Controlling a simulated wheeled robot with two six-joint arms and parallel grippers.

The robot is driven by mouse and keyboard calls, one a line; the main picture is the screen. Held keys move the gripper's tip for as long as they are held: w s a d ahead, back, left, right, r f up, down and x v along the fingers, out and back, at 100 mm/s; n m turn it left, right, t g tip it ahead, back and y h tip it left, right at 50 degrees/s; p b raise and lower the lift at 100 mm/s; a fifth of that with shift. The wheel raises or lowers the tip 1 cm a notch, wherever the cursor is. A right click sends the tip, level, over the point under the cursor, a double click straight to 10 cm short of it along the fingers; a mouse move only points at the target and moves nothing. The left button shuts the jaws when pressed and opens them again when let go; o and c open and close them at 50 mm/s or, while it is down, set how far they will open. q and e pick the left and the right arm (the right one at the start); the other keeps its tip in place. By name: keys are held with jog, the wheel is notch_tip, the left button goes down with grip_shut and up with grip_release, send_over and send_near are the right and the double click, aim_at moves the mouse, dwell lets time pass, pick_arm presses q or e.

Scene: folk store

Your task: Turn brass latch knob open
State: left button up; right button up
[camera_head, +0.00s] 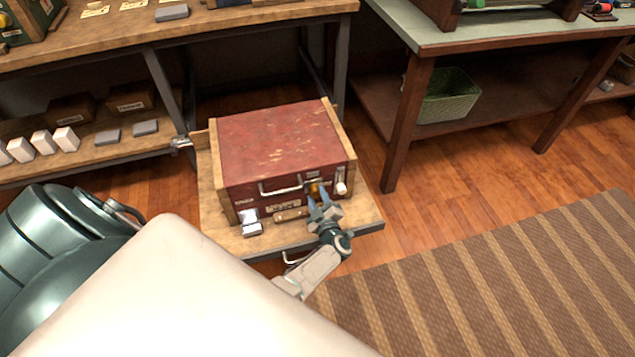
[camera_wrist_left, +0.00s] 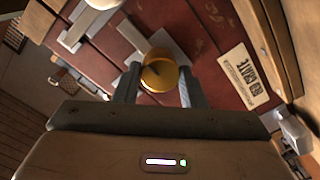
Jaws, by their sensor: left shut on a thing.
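A red wooden crate (camera_head: 280,148) with pale wood edges sits on a small wooden stand. A brass latch knob (camera_head: 314,188) is on its front face, right of the metal handle (camera_head: 281,188). My left gripper (camera_head: 318,201) is at the front of the crate, its two fingers on the knob. In the left wrist view, the round brass knob (camera_wrist_left: 160,72) sits between the fingertips of my left gripper (camera_wrist_left: 158,82), with grey metal latch parts (camera_wrist_left: 145,38) behind it. The fingers hide part of the knob's sides. My right gripper is not in view.
The wooden stand (camera_head: 365,212) has bare room along its front right edge. A label (camera_wrist_left: 243,76) is on the crate's face. Workbenches stand behind, with a green basket (camera_head: 448,96) under the right one. A striped rug (camera_head: 480,285) covers the floor at right.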

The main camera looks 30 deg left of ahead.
pick_arm(q)
jog(key=o, duration=1)
jog(key=shift+d, duration=0.1)
jog(key=v, duration=1)
jog(key=shift+s+d+p, duration=0.25)
jog(key=shift+p, duration=0.15)
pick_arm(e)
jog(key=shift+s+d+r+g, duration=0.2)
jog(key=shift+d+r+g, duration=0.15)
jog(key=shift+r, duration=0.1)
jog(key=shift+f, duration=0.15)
